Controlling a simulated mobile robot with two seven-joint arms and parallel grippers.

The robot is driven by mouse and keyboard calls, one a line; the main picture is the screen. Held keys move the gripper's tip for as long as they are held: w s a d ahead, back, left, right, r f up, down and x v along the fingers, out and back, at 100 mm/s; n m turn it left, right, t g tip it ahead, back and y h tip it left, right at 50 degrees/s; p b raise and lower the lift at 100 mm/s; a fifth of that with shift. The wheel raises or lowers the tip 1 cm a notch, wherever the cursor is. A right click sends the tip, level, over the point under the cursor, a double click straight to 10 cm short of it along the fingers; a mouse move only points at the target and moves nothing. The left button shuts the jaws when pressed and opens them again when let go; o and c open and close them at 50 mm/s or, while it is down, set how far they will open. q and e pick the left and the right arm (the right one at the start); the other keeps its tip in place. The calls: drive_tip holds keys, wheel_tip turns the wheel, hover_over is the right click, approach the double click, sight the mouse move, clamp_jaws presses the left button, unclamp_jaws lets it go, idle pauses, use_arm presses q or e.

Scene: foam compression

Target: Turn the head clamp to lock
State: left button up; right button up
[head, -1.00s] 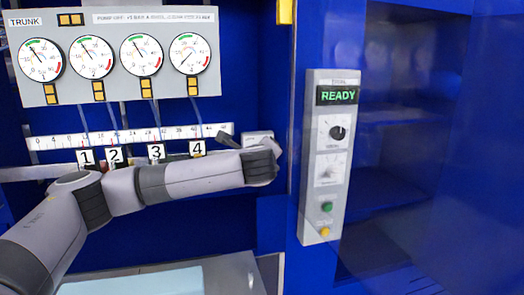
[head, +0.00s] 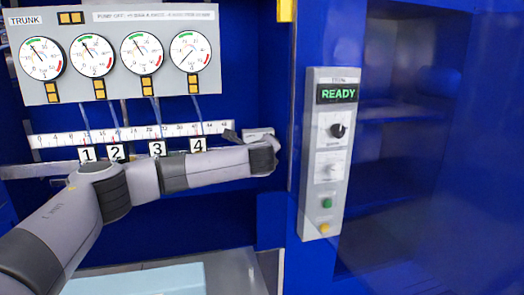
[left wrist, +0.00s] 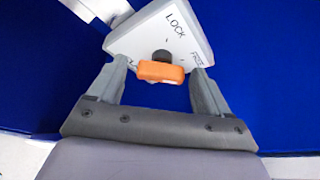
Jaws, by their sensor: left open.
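The head clamp has an orange handle (left wrist: 161,72) on a dark round hub, set on a pale plate (left wrist: 150,38) marked LOCK and FREE. In the left wrist view the handle lies crosswise, nearer the FREE label than the LOCK label. My left gripper (left wrist: 160,78) is open, with one finger at each end of the handle; I cannot tell whether they touch it. In the head view a light edge of the plate (head: 258,132) shows above my left wrist, which hides the handle and most of the gripper. My right gripper is not in view.
A white scale rail (head: 130,134) with numbered tags runs left of the clamp, below the gauge panel (head: 118,55). A control panel (head: 330,150) reading READY stands to the right. A pale blue block (head: 140,280) lies below my arm.

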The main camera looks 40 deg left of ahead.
use_arm(q)
drive_tip(key=c, duration=1)
drive_tip(key=shift+c, duration=0.2)
drive_tip(key=shift+f, duration=0.1)
drive_tip(key=shift+f+n+t+b, duration=0.1)
drive_tip(key=shift+n+t+b, duration=1.4)
drive_tip(key=shift+n+b, duration=1.6)
drive_tip(key=shift+m+b, duration=0.35)
drive_tip(key=shift+m, duration=0.05)
